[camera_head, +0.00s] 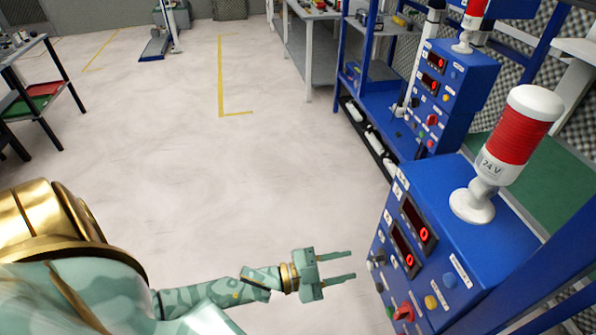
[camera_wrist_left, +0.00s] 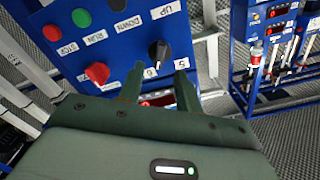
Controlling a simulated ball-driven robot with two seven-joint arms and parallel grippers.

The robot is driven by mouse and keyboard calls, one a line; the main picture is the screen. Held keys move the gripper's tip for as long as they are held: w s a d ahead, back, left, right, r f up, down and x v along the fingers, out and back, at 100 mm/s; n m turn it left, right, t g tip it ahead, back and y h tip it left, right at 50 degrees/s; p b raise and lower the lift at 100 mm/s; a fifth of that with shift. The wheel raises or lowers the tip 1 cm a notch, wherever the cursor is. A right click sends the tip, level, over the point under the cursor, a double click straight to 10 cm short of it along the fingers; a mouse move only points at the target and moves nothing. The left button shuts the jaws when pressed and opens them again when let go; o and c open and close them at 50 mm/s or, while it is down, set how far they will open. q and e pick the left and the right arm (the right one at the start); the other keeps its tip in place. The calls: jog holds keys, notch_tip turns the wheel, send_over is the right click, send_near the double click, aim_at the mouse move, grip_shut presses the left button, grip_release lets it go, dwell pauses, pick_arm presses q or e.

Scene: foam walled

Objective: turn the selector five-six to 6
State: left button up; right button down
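The black selector knob (camera_wrist_left: 158,51) is on the blue panel, beside small white number labels (camera_wrist_left: 151,72). The panel appears inverted in the left wrist view, and I cannot tell which number the knob points to. In the head view a dark knob (camera_head: 378,260) shows at the left edge of the blue box's (camera_head: 452,205) front. My left gripper (camera_head: 352,265) is open and empty, its two fingers pointing at that panel, apart from it. In the left wrist view the fingertips (camera_wrist_left: 159,68) are on either side of the knob's line of sight. My right gripper is not in view.
Red emergency-type knob (camera_head: 404,311), yellow button (camera_head: 431,302) and red displays (camera_head: 410,235) share the panel. In the left wrist view a red knob (camera_wrist_left: 97,73) sits near the left finger. A red-and-white lamp (camera_head: 515,135) stands on the box.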

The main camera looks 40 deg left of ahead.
pick_arm(q)
jog(key=v, duration=1)
jog(key=shift+s+a, duration=0.2)
jog(key=shift+s, duration=0.05)
